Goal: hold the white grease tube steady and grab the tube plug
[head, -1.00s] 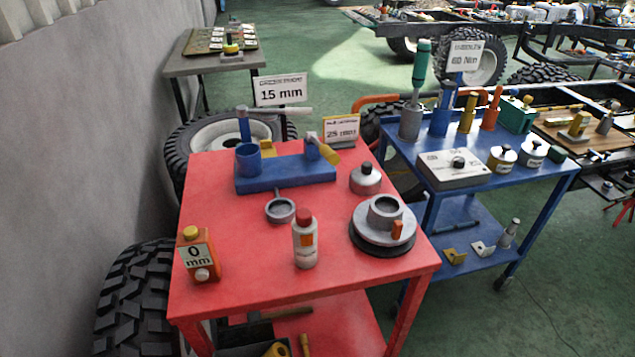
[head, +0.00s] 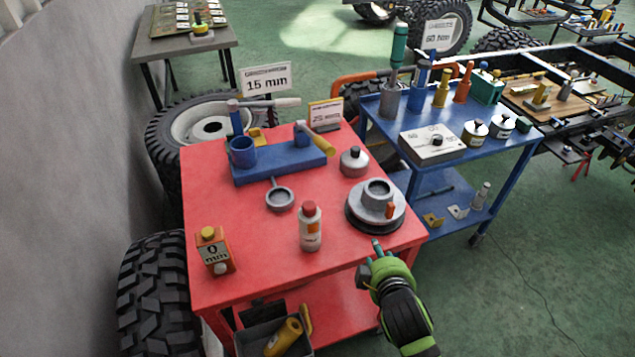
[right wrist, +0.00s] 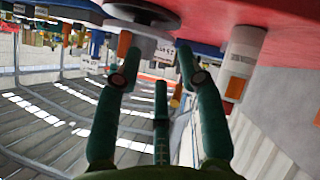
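The white grease tube (head: 311,235) stands upright near the front middle of the red cart, with a red plug (head: 309,208) on top and an orange label on its side. In the right wrist view, which is upside down, the tube (right wrist: 246,48) is at the right, beyond and beside the fingers. My right gripper (head: 369,256) is at the cart's front edge, to the right of the tube and apart from it. In the right wrist view its green fingers (right wrist: 158,60) are spread and empty. My left gripper is not in view.
A grey round flanged part (head: 362,218) on a black disc stands close ahead of my right gripper. A blue fixture (head: 280,166) is at the back. The red top (head: 265,275) is clear around the tube.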

